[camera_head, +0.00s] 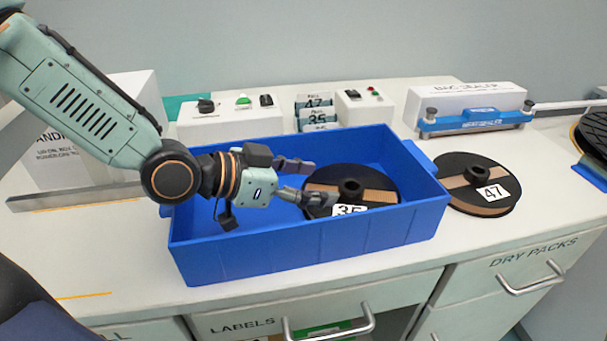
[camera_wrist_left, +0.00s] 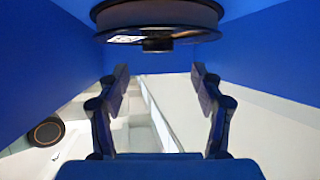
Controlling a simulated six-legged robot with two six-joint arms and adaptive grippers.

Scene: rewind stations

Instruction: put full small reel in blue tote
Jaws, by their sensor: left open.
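The blue tote (camera_head: 310,248) stands on the white counter. A small reel labelled 35 (camera_head: 376,182), with black flanges and a brown wound band, lies inside its right part. My left gripper (camera_head: 318,182) reaches into the tote from the left; its fingers are apart, beside the reel's left edge. In the left wrist view the fingers (camera_wrist_left: 160,80) are spread with nothing between them, and the reel (camera_wrist_left: 158,15) shows beyond them at the top. A similar reel labelled 47 (camera_head: 470,180) lies on the counter right of the tote. My right gripper is not seen.
A white bag sealer with a blue bar (camera_head: 470,122) stands at the back right. White control boxes (camera_head: 230,118) and number cards (camera_head: 316,112) stand behind the tote. Drawers (camera_head: 525,285) are below the counter edge. Bare counter (camera_head: 100,245) lies left of the tote.

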